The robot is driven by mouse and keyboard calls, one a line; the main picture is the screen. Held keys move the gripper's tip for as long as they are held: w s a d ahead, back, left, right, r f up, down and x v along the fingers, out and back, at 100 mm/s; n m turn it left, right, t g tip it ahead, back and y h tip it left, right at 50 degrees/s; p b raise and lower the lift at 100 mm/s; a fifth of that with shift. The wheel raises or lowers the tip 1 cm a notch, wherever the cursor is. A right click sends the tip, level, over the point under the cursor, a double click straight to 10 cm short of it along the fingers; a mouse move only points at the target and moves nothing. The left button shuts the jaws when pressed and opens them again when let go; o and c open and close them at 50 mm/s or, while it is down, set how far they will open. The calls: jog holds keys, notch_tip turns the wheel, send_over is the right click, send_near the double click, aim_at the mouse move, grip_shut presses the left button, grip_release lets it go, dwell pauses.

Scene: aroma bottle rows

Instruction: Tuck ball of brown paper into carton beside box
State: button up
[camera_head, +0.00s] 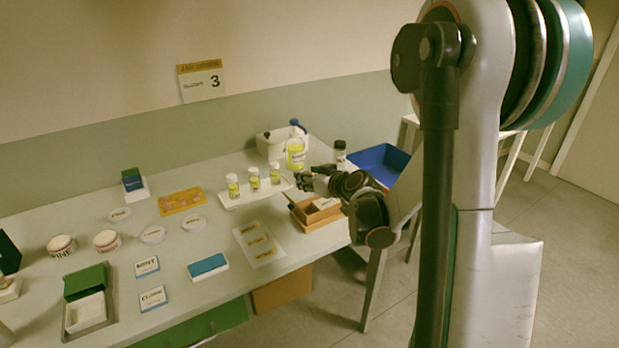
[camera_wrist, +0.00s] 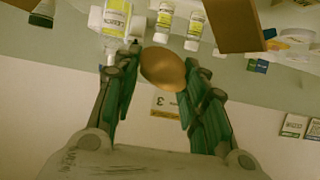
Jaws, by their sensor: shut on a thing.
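My gripper (camera_head: 304,181) is at the back right of the table, above the brown carton (camera_head: 300,226). In the wrist view, my gripper (camera_wrist: 160,72) has its green fingers shut on a smooth, rounded ball of brown paper (camera_wrist: 163,70). The ball is hidden in the head view. The carton is open on top, stands near the table's right end, and has a lighter brown box-like shape inside it; its contents are partly hidden. A brown panel, apparently part of the carton (camera_wrist: 228,24), shows in the wrist view, apart from the ball.
Behind my gripper stand a yellow-labelled bottle (camera_head: 295,153), a dark-capped bottle (camera_head: 340,152) and a white bin (camera_head: 268,146). Small bottles stand on a white tray (camera_head: 240,201) to the left. A blue bin (camera_head: 381,160) lies beyond the table's right end. A label sheet (camera_head: 258,244) lies left of the carton.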

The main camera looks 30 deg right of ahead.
jog(key=shift+f, duration=0.1)
jog(key=shift+f+b, duration=3.2)
jog(key=shift+f, duration=0.3)
jog(key=o, duration=0.8)
jog(key=shift+r, duration=0.1)
jog(key=shift+r+p, duration=3.3)
jog(key=shift+r, duration=1.2)
jog(key=shift+f, duration=0.1)
